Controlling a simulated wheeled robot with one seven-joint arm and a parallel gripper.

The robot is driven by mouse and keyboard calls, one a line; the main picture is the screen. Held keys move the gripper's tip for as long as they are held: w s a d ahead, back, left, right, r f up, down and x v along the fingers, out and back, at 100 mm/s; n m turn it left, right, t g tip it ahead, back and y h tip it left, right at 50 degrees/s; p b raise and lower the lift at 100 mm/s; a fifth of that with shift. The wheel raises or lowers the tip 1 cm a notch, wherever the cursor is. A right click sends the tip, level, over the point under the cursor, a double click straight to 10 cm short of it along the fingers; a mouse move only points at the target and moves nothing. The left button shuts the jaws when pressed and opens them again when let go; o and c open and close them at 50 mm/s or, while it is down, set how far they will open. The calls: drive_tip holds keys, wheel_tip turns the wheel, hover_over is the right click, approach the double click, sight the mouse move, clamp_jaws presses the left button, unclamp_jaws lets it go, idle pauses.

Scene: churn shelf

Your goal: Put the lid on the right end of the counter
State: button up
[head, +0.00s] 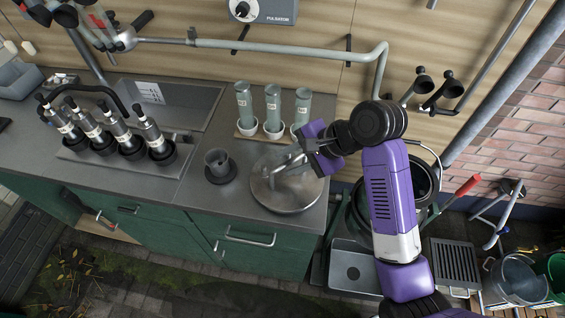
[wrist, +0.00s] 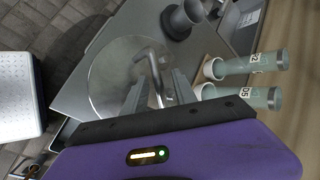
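The lid (head: 286,193) is a round grey metal disc with an arched bar handle. It appears to lie flat on the right end of the counter (head: 228,180), close to the front edge. It also shows in the wrist view (wrist: 108,75), with its handle (wrist: 150,60) rising toward me. My gripper (head: 291,170) is over the lid, reaching in from the right. In the wrist view its two fingers (wrist: 158,88) stand apart, with the handle between them and gaps beside it. My gripper covers part of the lid's right side.
A dark open churn (head: 424,178) stands right of the counter, behind my arm. A pipe (head: 290,46) runs along the wall.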

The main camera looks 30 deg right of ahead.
drive_tip(key=v, duration=0.8)
drive_tip(key=shift+r, duration=0.2)
drive_tip(key=shift+s, duration=0.1)
drive_tip(key=w+d+r+n+t+h, duration=0.3)
drive_tip(key=w+d+r+t+h, duration=0.15)
drive_tip(key=w+t, duration=0.3)
drive_tip(key=s+a+f+n, duration=0.2)
drive_tip(key=s+n, duration=0.2)
drive_tip(key=s, duration=0.8)
drive_tip(key=s+a+f+n+t, duration=0.1)
drive_tip(key=s+a+f+n, duration=0.1)
drive_tip(key=s, duration=1)
drive_tip(key=s+a+f+n, duration=0.2)
drive_tip(key=s+a+n, duration=0.2)
drive_tip(key=s, duration=0.9)
drive_tip(key=shift+f+n+h, duration=0.2)
drive_tip(key=shift+n+h, duration=0.25)
drive_tip(key=shift+n, duration=0.55)
